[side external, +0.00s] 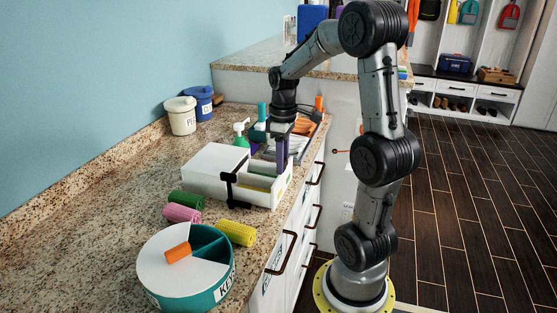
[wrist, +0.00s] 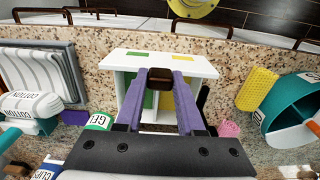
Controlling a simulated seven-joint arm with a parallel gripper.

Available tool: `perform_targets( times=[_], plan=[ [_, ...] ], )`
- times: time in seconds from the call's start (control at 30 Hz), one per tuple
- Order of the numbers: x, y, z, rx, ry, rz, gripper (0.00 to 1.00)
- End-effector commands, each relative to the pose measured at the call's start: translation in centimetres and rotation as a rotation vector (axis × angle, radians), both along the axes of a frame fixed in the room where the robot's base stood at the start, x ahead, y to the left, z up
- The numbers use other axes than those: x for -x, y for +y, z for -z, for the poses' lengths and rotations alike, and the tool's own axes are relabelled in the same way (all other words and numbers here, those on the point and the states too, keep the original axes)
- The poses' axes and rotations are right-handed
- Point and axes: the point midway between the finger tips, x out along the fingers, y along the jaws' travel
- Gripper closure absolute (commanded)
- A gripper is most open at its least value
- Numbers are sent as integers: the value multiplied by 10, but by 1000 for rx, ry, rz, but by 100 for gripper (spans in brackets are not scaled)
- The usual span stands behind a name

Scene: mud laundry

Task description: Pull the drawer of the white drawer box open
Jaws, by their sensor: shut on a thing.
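The white drawer box (side external: 215,165) stands on the granite counter in the side view. Its drawer (side external: 262,200) is pulled out to the right, toward the counter's front edge, and its open inside shows. In the wrist view the drawer's white edge (wrist: 118,64) lies beyond my fingers, with green and yellow patches. My gripper (side external: 282,160) points down at the drawer. In the wrist view its purple fingers (wrist: 160,84) are shut on a dark brown handle between their tips. The fingers hide part of the drawer.
A green pump bottle (side external: 241,135) and a tray (side external: 300,140) stand behind. White and blue tubs (side external: 198,103) stand by the wall.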

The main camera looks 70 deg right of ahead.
Motion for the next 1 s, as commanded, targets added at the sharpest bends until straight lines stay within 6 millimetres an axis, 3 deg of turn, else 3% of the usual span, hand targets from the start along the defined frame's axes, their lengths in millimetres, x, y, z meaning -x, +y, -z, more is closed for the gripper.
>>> perform_targets(
  times=[0.03,0.07,0.23,0.63,0.77,1.0],
  plan=[
    [5,-1,-1,1,14,-1,100],
    [5,-1,-1,1,15,-1,61],
    [4,0,-1,0,13,-1,32],
    [2,-1,-8,2,8,-1,32],
    [2,-1,-28,4,5,-1,32],
    [2,-1,-80,4,6,-1,32]
  ],
)
